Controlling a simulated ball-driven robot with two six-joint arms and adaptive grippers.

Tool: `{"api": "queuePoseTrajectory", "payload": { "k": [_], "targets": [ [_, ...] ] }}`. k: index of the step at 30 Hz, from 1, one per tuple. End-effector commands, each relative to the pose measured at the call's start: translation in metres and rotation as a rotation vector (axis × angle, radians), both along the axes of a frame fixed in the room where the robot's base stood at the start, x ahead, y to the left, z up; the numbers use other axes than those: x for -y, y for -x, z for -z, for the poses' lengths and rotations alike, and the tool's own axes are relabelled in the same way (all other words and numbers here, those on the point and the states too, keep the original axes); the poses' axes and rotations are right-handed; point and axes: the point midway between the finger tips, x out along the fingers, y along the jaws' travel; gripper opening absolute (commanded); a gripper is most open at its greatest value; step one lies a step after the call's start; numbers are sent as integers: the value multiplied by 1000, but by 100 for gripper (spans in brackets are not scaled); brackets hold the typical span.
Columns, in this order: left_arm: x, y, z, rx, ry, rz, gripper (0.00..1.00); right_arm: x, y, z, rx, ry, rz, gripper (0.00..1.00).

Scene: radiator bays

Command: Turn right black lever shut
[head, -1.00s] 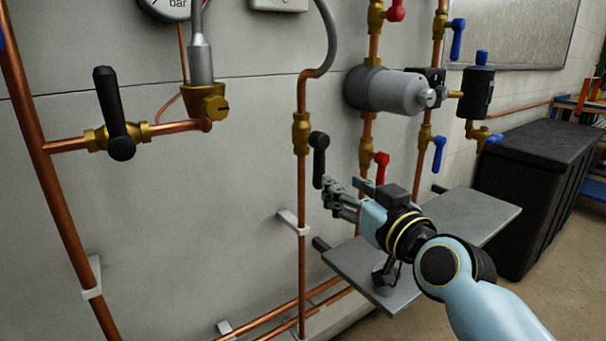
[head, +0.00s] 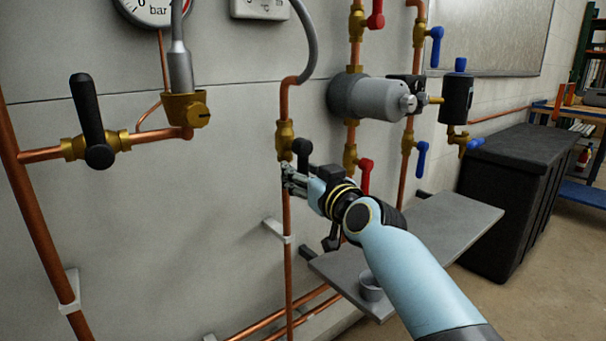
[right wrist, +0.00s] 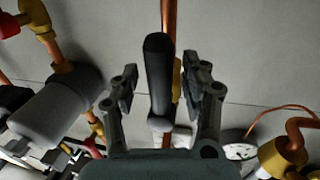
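The right black lever (head: 302,148) sits on a brass valve (head: 284,136) on the thin vertical copper pipe. Its upper end shows in the head view; its lower part is hidden by my right gripper (head: 291,178). In the right wrist view the lever (right wrist: 158,75) stands between the two fingers of my right gripper (right wrist: 158,88). The fingers are open, one on each side, with a visible gap to the lever on both sides. The left gripper is not in view.
Another black lever (head: 91,120) is on the left pipe. Red-handled (head: 365,175) and blue-handled (head: 421,158) valves and a grey cylinder (head: 372,96) are just right. A black bin (head: 520,190) stands right.

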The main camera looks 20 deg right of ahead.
Motion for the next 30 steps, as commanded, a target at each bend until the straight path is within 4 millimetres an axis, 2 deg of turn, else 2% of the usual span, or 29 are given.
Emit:
{"api": "queuePoseTrajectory", "payload": {
  "k": [1,10,30],
  "targets": [
    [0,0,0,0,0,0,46,0,0,0,0,0,0,41],
    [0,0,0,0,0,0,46,0,0,0,0,0,0,1],
    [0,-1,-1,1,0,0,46,0,1,2,-5,-4,0,0]
  ]
}}
